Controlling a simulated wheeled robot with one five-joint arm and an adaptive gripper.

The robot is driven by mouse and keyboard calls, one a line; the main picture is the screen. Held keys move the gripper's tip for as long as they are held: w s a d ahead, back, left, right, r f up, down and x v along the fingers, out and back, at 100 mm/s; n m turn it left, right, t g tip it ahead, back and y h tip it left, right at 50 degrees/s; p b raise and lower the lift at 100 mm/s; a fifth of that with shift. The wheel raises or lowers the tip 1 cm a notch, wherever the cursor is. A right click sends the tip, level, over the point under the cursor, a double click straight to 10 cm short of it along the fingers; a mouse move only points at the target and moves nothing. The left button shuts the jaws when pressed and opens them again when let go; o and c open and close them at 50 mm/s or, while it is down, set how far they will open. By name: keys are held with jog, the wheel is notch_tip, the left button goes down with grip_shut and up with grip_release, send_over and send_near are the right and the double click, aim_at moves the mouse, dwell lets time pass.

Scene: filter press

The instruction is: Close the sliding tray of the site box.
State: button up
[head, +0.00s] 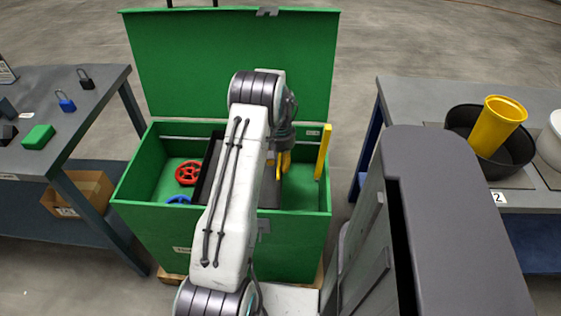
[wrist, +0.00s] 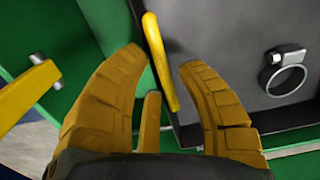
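The green site box (head: 285,235) stands in front of me with its lid (head: 225,60) raised. Its dark sliding tray (head: 207,165) sits across the middle of the box, largely hidden behind my arm. In the wrist view the grey tray (wrist: 225,40) carries a slanted yellow handle (wrist: 160,60). My gripper (wrist: 162,63) is open, with its yellow fingers on either side of that handle and visible gaps to it. In the head view my gripper (head: 283,162) is inside the box opening, partly hidden by my arm.
A yellow bar (head: 323,152) stands upright at the box's right side; one also shows in the wrist view (wrist: 28,92). Red (head: 188,173) and blue (head: 179,200) handwheels lie in the box's left part. Benches stand left (head: 75,125) and right (head: 420,95).

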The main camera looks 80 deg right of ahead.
grip_shut()
jog(key=shift+a+f, duration=0.15)
dwell(0.5)
